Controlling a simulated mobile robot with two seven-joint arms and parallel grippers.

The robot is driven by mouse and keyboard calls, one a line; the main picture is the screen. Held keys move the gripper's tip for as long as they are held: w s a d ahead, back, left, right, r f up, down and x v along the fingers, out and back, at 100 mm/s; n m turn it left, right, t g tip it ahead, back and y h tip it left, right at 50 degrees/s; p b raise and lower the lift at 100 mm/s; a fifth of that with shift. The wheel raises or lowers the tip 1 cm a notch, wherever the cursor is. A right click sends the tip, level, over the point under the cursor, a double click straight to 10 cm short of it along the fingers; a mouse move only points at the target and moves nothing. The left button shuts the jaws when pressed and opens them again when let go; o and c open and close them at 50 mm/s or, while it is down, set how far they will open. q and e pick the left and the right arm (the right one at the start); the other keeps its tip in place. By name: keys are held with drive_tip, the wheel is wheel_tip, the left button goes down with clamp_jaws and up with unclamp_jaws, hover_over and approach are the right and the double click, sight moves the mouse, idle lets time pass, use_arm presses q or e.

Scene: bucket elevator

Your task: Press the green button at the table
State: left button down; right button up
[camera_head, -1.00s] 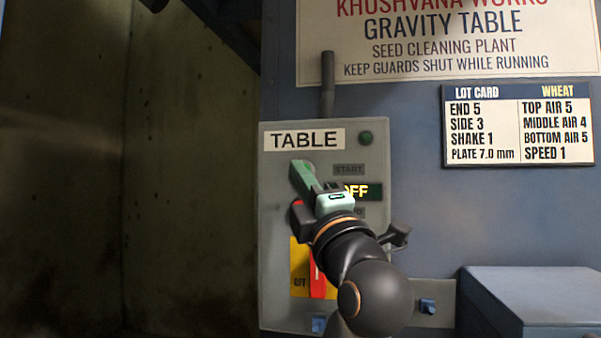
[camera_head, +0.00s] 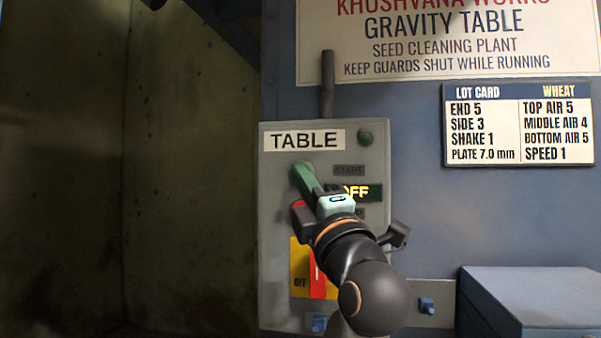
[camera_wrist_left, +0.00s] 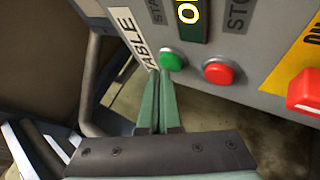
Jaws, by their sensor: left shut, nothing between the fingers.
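The grey control box (camera_head: 375,210) carries a TABLE label (camera_head: 307,140) and a display (camera_head: 360,191) that reads OFF. The green button (camera_wrist_left: 173,60) shows in the left wrist view, beside a red button (camera_wrist_left: 218,72). In the head view, my fingers cover the button's place or blend with it. My left gripper (camera_head: 304,172) is shut and empty, pointing at the box left of the START label. In the left wrist view its fingertips (camera_wrist_left: 157,74) are right beside the green button's lower left edge; I cannot tell whether they touch it. My right gripper is out of view.
A yellow and red switch (camera_head: 300,282) sits low on the box. A small green lamp (camera_head: 365,138) is at its top right. A blue-grey cabinet (camera_head: 535,295) stands at lower right. A dark recess lies on the left.

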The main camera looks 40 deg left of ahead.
use_arm(q)
drive_tip(key=shift+w+a+p, duration=0.25)
drive_tip(key=shift+w+p, duration=0.05)
drive_tip(key=shift+w, duration=0.15)
idle(0.4)
drive_tip(key=shift+s, duration=0.1)
idle(0.3)
drive_tip(key=shift+s+d, duration=0.45)
drive_tip(key=shift+s, duration=0.2)
drive_tip(key=shift+s+p, duration=0.1)
drive_tip(key=shift+p, duration=0.2)
drive_tip(key=shift+s+d+p, duration=0.2)
drive_tip(key=shift+s+d, duration=0.2)
drive_tip(key=shift+s, duration=0.3)
drive_tip(key=shift+s+d+p, duration=0.25)
drive_tip(key=shift+s+d, duration=0.15)
drive_tip(key=shift+s, duration=0.3)
drive_tip(key=shift+s+d+p, duration=0.2)
drive_tip(key=shift+s+d, duration=0.2)
drive_tip(key=shift+s, duration=0.3)
